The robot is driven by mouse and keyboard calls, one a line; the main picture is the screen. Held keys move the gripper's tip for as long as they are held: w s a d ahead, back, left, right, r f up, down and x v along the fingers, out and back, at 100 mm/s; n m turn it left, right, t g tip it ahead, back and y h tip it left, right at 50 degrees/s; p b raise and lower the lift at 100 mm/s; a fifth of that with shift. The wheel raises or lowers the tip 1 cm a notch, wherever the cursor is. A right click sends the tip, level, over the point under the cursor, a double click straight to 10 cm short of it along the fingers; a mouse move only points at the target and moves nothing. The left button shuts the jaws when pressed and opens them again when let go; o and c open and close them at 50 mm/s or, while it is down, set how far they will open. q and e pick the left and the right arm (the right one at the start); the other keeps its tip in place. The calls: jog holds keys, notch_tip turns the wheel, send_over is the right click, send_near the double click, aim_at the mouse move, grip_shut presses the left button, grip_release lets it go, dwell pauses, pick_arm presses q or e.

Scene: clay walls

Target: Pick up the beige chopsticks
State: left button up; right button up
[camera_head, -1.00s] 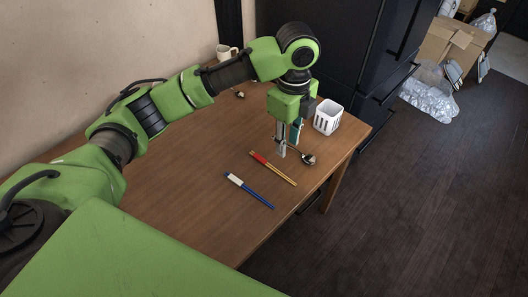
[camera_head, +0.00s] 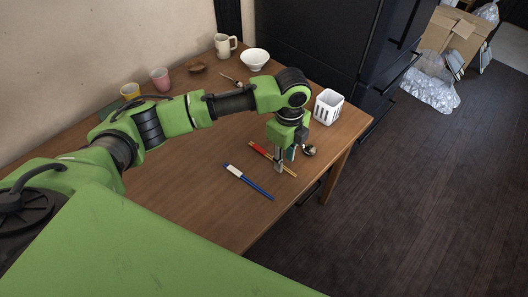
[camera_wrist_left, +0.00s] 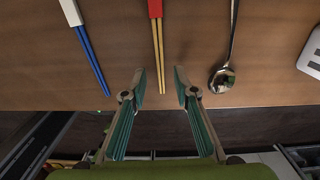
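The beige chopsticks (camera_head: 259,149), with a red end, lie on the wooden table near its front right part. They also show in the left wrist view (camera_wrist_left: 158,45), red end at the top and beige tips running down toward the space between my fingers. My left gripper (camera_head: 285,161) points down over the chopsticks and partly hides them in the head view. In the left wrist view the fingers of my left gripper (camera_wrist_left: 160,80) are apart, with nothing between them and the chopsticks roughly centred. My right gripper is not in view.
Blue and white chopsticks (camera_head: 248,181) lie to the left, and a metal spoon (camera_head: 309,151) lies to the right. A white slotted holder (camera_head: 328,107) stands behind. Cups, a white bowl (camera_head: 255,59) and a pitcher (camera_head: 226,46) stand at the back. The table's left middle is clear.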

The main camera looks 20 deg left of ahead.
pick_arm(q)
jog(key=shift+f, duration=0.9)
jog(key=shift+f, duration=0.1)
grip_shut()
